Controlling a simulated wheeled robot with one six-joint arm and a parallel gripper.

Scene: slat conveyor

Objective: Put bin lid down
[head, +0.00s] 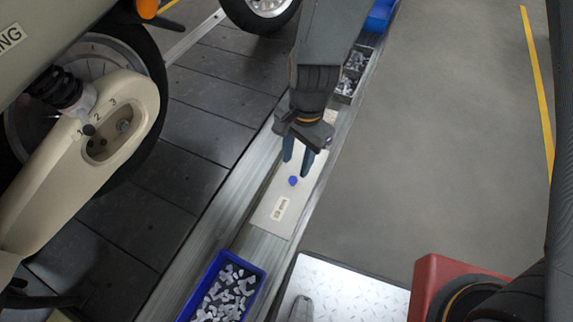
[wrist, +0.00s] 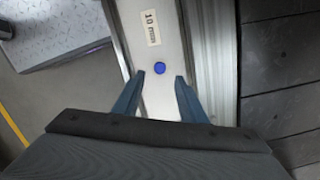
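The bin lid (head: 276,211) is a flat pale panel with a blue knob (head: 293,181) and a small label (head: 281,208). It lies along the metal rail, and what is under it is hidden. My gripper (head: 297,170) is over the lid, fingers pointing down at either side of the knob in the picture. In the wrist view the lid (wrist: 152,58) runs between my open fingers (wrist: 158,88), and the blue knob (wrist: 160,68) shows just beyond the fingertips with clear space on both sides. The label there reads "10 mm".
A blue bin of small grey parts (head: 257,272) stands on the rail in front of the lid. Another parts bin (head: 345,86) is behind my gripper. Dark conveyor slats (head: 160,165) with a wheeled vehicle lie left. Open grey floor (head: 430,150) is right.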

